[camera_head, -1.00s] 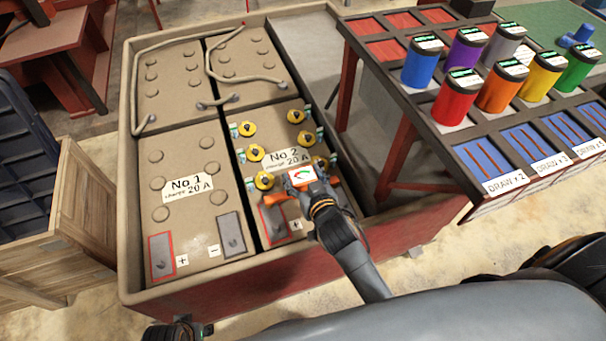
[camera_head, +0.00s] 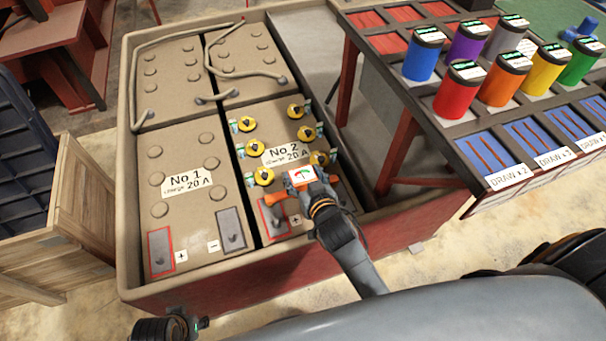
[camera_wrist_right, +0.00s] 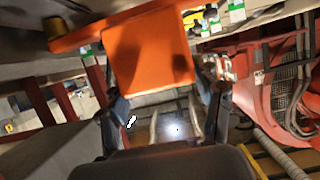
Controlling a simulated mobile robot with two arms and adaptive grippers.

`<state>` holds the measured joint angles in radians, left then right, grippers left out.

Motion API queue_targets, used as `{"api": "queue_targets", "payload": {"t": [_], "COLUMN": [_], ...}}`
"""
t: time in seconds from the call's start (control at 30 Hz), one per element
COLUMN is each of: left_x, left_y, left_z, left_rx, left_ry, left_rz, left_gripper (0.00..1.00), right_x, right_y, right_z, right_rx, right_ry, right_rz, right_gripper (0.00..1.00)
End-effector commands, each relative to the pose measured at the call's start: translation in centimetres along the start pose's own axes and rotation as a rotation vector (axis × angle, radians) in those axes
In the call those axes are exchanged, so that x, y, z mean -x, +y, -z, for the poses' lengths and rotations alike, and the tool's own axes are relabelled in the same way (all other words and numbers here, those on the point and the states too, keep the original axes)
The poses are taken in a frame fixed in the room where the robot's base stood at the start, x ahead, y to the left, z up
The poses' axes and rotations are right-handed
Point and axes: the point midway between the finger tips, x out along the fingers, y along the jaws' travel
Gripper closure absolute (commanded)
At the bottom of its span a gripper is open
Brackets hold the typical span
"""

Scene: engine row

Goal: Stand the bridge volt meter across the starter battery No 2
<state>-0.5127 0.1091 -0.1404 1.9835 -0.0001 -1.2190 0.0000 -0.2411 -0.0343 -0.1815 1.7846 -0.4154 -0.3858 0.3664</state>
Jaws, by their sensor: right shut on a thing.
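The bridge volt meter (camera_head: 301,178) is orange with a white dial; its orange arms reach out to both sides. My right gripper (camera_head: 318,193) is shut on it, over the near end of starter battery No 2 (camera_head: 270,137). The red-edged plus terminal (camera_head: 271,219) is just below its left arm. The other near terminal is mostly hidden behind my gripper. I cannot tell whether the meter touches the posts. In the right wrist view the orange body (camera_wrist_right: 150,55) sits between the fingers. My left gripper's fingers are not in view.
Battery No 1 (camera_head: 187,233) stands left of No 2 in the same brown-rimmed box, with cabled batteries behind. Yellow caps (camera_head: 264,176) with small tags stand on No 2. At right, a table bears coloured cans (camera_head: 455,92) and trays. A wooden crate (camera_head: 75,200) is at left.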

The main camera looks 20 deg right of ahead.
Motion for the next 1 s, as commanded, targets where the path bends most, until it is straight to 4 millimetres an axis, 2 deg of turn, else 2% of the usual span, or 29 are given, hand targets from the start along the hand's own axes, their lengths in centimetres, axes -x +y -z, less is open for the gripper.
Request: {"api": "queue_targets", "payload": {"t": [0.03,0.13,0.57,0.67,1.0], "left_x": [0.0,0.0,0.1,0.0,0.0], "left_y": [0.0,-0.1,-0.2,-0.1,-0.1], "left_z": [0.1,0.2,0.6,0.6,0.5], "left_rx": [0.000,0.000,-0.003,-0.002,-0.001], "left_ry": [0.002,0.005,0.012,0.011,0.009], "left_rz": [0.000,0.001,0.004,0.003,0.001], "left_gripper": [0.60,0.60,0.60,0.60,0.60], "right_x": [0.0,0.0,0.5,1.8,8.9], "right_y": [0.0,0.0,0.0,0.0,0.0], "right_z": [0.1,0.1,-0.1,-0.2,-0.1], "right_rx": [0.000,-0.001,-0.001,-0.001,-0.002], "right_ry": [0.003,0.002,-0.002,-0.002,-0.002], "right_rz": [0.000,0.000,0.000,0.000,0.000], "right_gripper": [0.28,0.08,0.08,0.08,0.08]}}
